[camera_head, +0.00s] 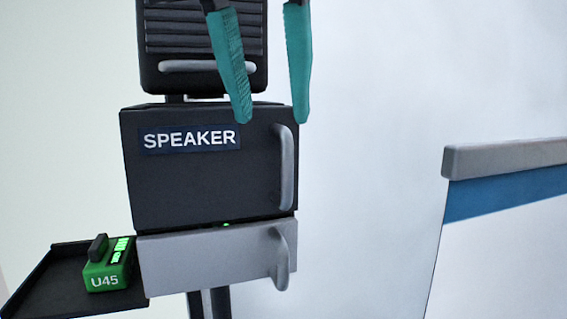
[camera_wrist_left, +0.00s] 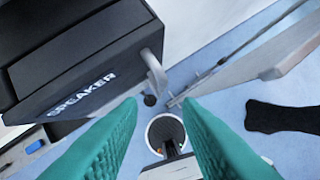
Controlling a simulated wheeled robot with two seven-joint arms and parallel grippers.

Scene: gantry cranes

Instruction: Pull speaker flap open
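The speaker flap (camera_head: 200,182) is the dark front of a box marked SPEAKER and looks closed. Its grey vertical handle (camera_head: 287,168) is on the right side of the flap. In the left wrist view the handle (camera_wrist_left: 152,72) stands out from the box at upper left. My left gripper (camera_head: 272,120) points down with its two teal fingers apart and nothing between them. In the head view its tips overlap the box's top edge, just above the handle. In the wrist view the handle lies beyond the fingertips, apart from them. My right gripper is not in view.
A dark slatted unit (camera_head: 205,45) with a grey bar is above the box. A light grey drawer-like front (camera_head: 205,262) with its own handle is below. A green U45 device (camera_head: 107,272) sits on a black tray (camera_head: 48,282). A grey-and-blue rail (camera_head: 505,160) is at right.

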